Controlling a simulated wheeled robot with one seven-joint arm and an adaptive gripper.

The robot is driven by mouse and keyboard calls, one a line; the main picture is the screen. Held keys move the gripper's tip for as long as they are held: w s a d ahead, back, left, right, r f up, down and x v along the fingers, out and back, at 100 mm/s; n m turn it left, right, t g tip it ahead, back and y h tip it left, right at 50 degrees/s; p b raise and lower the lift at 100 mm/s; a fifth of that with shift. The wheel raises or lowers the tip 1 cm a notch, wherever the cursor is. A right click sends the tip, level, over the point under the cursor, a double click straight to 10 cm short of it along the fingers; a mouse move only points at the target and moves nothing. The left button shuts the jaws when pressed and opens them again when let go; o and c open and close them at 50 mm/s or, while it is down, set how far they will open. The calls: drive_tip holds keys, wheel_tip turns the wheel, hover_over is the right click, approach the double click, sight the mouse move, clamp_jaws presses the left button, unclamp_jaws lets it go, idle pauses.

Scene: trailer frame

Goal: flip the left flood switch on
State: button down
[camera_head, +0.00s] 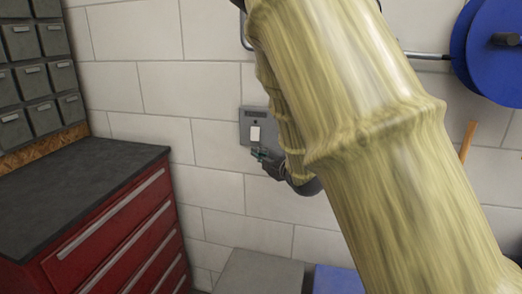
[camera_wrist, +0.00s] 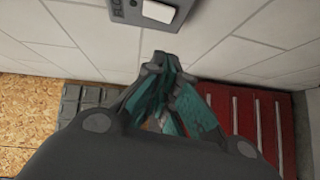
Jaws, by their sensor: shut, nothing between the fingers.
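A grey switch plate with a white rocker switch (camera_head: 255,133) is on the white block wall, partly hidden behind my arm in the head view. In the wrist view the white rocker (camera_wrist: 159,11) and part of the plate's lettering show at the top edge. My gripper (camera_head: 258,153) is just below the rocker in the head view. In the wrist view my gripper (camera_wrist: 160,62) has its teal-padded fingers shut together and empty, pointing toward the wall below the plate. Whether the fingertips touch the plate cannot be told. A second switch is not visible.
A red drawer cabinet (camera_head: 118,238) with a dark top stands at the left. Grey bins (camera_head: 24,41) hang above it. Blue reels (camera_head: 495,45) are at the upper right. A grey box (camera_head: 258,272) is below the switch. The wall left of the plate is clear.

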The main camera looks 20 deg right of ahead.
sight(253, 144)
drive_tip(key=d+p+x, duration=0.1)
drive_tip(key=x, duration=0.2)
drive_tip(key=p+x, duration=0.1)
drive_tip(key=x, duration=0.3)
drive_tip(key=d+p+x, duration=0.1)
drive_tip(key=x, duration=0.3)
drive_tip(key=shift+w+d+f, duration=0.1)
drive_tip(key=shift+w+d, duration=0.2)
drive_tip(key=shift+d, duration=0.05)
drive_tip(key=shift+f, duration=0.1)
drive_tip(key=b, duration=0.2)
drive_tip(key=shift+w+d+f+t+b, duration=0.2)
drive_tip(key=shift+f+t+b, duration=0.1)
drive_tip(key=shift+f+b, duration=0.05)
drive_tip(key=shift+w+r, duration=0.1)
drive_tip(key=shift+r, duration=0.15)
drive_tip(key=s+f+b, duration=0.1)
drive_tip(key=s+b, duration=0.2)
drive_tip(key=s, duration=1)
drive_tip(key=shift+f, duration=0.3)
